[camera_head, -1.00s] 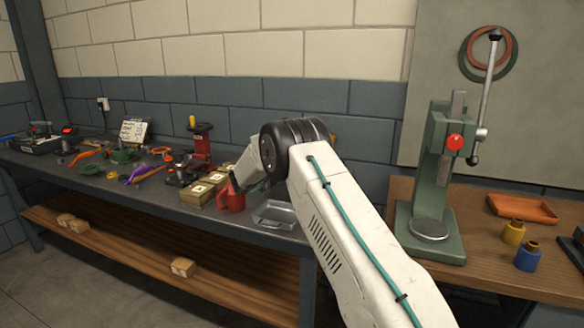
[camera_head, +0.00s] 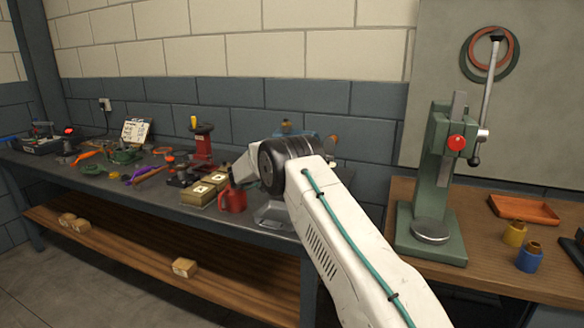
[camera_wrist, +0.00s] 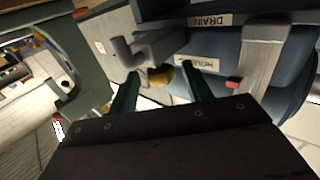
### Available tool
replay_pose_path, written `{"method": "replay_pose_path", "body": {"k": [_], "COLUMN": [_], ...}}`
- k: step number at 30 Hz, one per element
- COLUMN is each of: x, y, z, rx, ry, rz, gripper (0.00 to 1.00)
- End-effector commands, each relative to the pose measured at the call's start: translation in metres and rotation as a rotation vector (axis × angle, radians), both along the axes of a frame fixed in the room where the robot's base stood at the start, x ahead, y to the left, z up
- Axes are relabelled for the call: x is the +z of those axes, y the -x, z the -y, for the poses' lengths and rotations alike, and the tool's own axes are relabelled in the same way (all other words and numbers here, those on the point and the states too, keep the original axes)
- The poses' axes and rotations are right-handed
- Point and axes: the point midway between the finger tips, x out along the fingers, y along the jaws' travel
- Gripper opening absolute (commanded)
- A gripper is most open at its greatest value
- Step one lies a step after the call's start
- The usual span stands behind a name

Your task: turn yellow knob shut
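In the wrist view, a small yellow knob (camera_wrist: 163,75) sits below a grey bent pipe fitting (camera_wrist: 145,46), close to a blue-grey housing. My gripper (camera_wrist: 160,72) has its two green fingers apart, one to each side of the knob. I see a gap beside the knob and cannot tell whether either finger touches it. How far the knob is turned cannot be told. In the head view my arm hides the gripper, and I cannot make out this knob there.
The wrist view shows a DRAIN label (camera_wrist: 210,20) and another grey fitting (camera_wrist: 262,52) at right. In the head view, a red can (camera_head: 232,198) and wooden boxes (camera_head: 199,193) stand left of my arm. A green press (camera_head: 436,185) stands on the right bench.

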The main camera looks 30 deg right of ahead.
Motion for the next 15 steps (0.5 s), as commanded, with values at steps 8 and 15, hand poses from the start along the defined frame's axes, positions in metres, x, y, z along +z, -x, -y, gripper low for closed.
{"method": "replay_pose_path", "body": {"k": [8,15], "x": [-0.0002,0.0007], "y": [-0.0006,0.0016], "z": [-0.0014,-0.0013], "rx": [0.004,0.078], "ry": [0.000,-0.001], "rz": [0.000,-0.002], "gripper": [0.50,0.50]}}
